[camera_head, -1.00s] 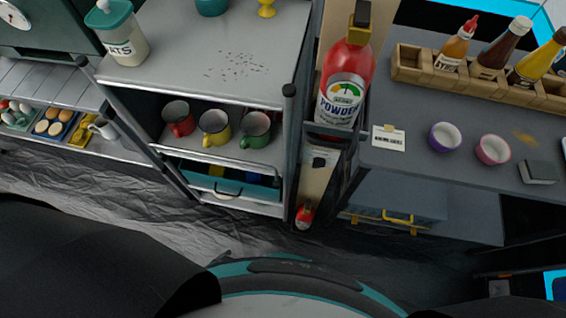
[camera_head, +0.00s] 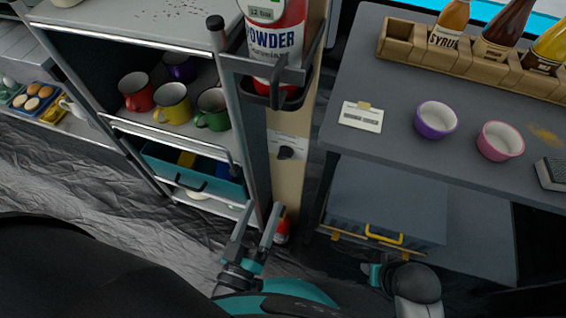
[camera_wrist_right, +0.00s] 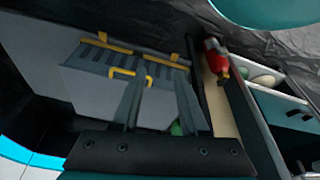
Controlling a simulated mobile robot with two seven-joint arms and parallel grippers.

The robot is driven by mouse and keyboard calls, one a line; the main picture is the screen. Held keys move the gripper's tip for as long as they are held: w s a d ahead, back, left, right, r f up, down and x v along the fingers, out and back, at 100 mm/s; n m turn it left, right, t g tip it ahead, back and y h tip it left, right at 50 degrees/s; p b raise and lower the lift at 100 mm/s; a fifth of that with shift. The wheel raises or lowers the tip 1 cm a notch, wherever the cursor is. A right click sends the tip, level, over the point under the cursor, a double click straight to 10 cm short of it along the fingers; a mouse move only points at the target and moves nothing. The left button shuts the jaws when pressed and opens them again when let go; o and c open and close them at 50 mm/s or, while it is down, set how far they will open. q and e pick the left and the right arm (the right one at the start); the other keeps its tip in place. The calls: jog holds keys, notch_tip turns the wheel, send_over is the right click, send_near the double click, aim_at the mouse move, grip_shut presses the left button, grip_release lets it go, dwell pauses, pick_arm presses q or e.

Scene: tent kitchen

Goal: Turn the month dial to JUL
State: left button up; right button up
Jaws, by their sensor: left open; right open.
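A dark round knob (camera_head: 286,152) on a pale plate is fixed to the wooden post below the fire extinguisher. It looks like the month dial, but its markings are too small to read. My left gripper (camera_head: 262,207) is open and empty, below and left of the knob in the head view, apart from it. My right gripper (camera_wrist_right: 158,80) is open and empty in the right wrist view, where a chest with a yellow handle lies beyond its fingers. The knob is not clear in that view.
A red fire extinguisher (camera_head: 276,40) sits in a dark bracket above the knob. A shelf unit with mugs (camera_head: 172,101) is left of the post. A grey table (camera_head: 385,85) with a label card (camera_head: 361,116), purple cup (camera_head: 436,119) and pink cup (camera_head: 500,141) is right. A grey chest (camera_head: 385,205) stands under it.

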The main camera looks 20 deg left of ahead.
aim_at(283, 158)
pick_arm(q)
jog(key=w+b, duration=0.1)
jog(key=w, duration=0.3)
jog(key=w+b, duration=0.1)
jog(key=w, duration=0.3)
jog(key=w+b, duration=0.1)
jog(key=w, duration=0.3)
jog(key=shift+w+d, duration=0.15)
jog(key=shift+d, duration=0.1)
jog(key=shift+w, duration=0.65)
pick_arm(e)
notch_tip(283, 158, up, 7)
jog(key=w+t, duration=0.1)
jog(key=shift+r, duration=0.15)
jog(key=shift+w, duration=0.1)
pick_arm(q)
grip_shut()
